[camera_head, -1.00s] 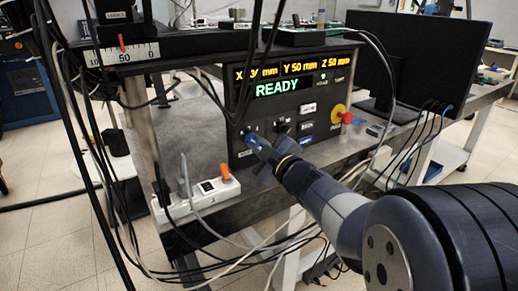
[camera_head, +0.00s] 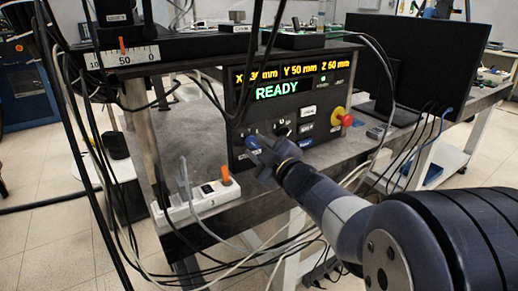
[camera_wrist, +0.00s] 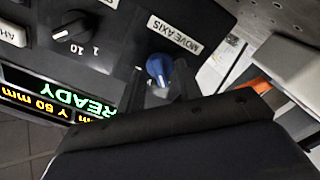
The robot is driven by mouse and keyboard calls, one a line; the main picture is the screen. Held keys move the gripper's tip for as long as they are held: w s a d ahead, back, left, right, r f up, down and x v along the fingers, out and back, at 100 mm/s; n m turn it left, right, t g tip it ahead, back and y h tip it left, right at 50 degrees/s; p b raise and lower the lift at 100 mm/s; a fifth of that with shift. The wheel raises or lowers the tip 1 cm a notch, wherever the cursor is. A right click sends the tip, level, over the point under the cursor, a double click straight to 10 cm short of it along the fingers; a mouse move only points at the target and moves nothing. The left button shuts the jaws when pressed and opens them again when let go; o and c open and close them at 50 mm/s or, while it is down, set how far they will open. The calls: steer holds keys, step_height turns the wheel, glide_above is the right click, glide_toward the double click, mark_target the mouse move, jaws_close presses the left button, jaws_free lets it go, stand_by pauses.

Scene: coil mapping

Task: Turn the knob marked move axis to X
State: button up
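The blue knob (camera_wrist: 159,68) sits below the white MOVE AXIS label (camera_wrist: 176,33) on the dark control panel (camera_head: 298,110) in the wrist view, which shows the panel upside down. My gripper (camera_wrist: 158,87) is open, with one dark finger on each side of the knob's near end. I cannot tell whether either finger touches it. In the head view my gripper (camera_head: 255,145) is at the panel's lower left and largely hides the knob. The knob's pointer setting is not readable. The display (camera_head: 277,88) reads READY.
A black knob (camera_wrist: 73,27) with marks 1 and 10 is beside the blue one. A red emergency button (camera_head: 346,120) on yellow is at the panel's right. A power strip (camera_head: 195,203) with an orange switch stands left of my arm. Cables hang in front of the panel.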

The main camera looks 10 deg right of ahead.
steer(key=p+v, duration=0.2)
steer(key=v, duration=0.8)
steer(key=shift+s+d, duration=0.15)
steer(key=shift+s, duration=0.25)
steer(key=b+x, duration=0.2)
steer(key=x, duration=0.9)
steer(key=shift+s, duration=0.1)
